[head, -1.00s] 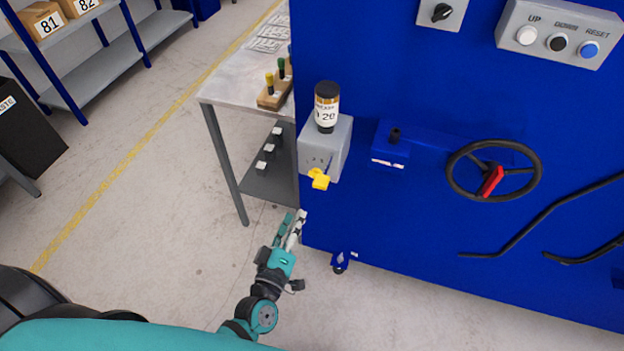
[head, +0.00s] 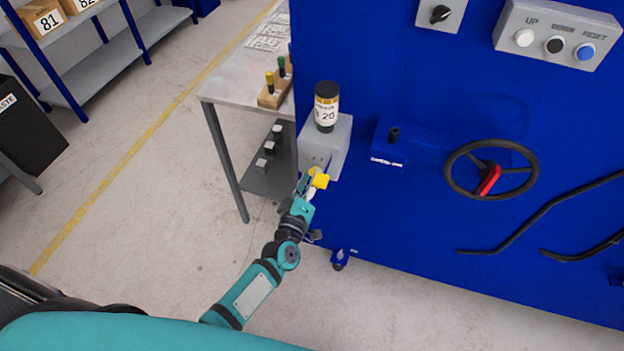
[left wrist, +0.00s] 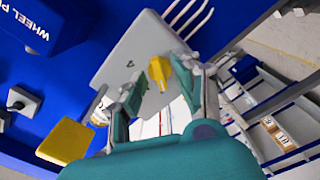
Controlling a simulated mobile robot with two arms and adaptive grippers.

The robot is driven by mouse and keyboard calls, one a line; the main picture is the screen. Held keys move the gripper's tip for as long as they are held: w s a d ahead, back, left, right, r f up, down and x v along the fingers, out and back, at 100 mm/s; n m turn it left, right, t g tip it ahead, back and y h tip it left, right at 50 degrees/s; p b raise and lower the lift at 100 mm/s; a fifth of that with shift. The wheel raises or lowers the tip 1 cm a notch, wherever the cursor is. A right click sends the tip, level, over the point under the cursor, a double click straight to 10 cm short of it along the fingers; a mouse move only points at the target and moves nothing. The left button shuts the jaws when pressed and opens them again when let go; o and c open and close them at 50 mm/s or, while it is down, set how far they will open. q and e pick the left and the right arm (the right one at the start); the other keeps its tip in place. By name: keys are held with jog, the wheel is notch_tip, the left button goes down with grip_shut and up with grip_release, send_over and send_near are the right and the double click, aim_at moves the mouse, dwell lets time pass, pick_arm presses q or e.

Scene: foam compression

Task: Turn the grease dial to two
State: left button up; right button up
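The grease dial is a yellow knob (head: 320,179) on the front of a grey box (head: 338,146) on the blue machine. A dark-capped bottle (head: 326,107) labelled 20 stands on that box. My left gripper (head: 304,186) is at the knob in the head view and partly overlaps it. In the left wrist view my left gripper (left wrist: 163,100) has its fingers spread apart, with a yellow piece (left wrist: 159,70) beyond and between them. A grey plate with a small mark lies behind it. Contact cannot be told. My right gripper is not in view.
The blue machine panel (head: 420,220) carries a black handwheel (head: 490,171) with a red grip, and a control box (head: 558,40). A metal table (head: 225,85) stands left of the box. A yellow piece (left wrist: 66,141) shows at lower left in the wrist view. Open floor lies left.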

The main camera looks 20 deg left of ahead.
pick_arm(q)
grip_shut()
jog(key=shift+m, duration=0.3)
jog(key=shift+m+p, duration=1.5)
jog(key=shift+m, duration=2)
grip_release()
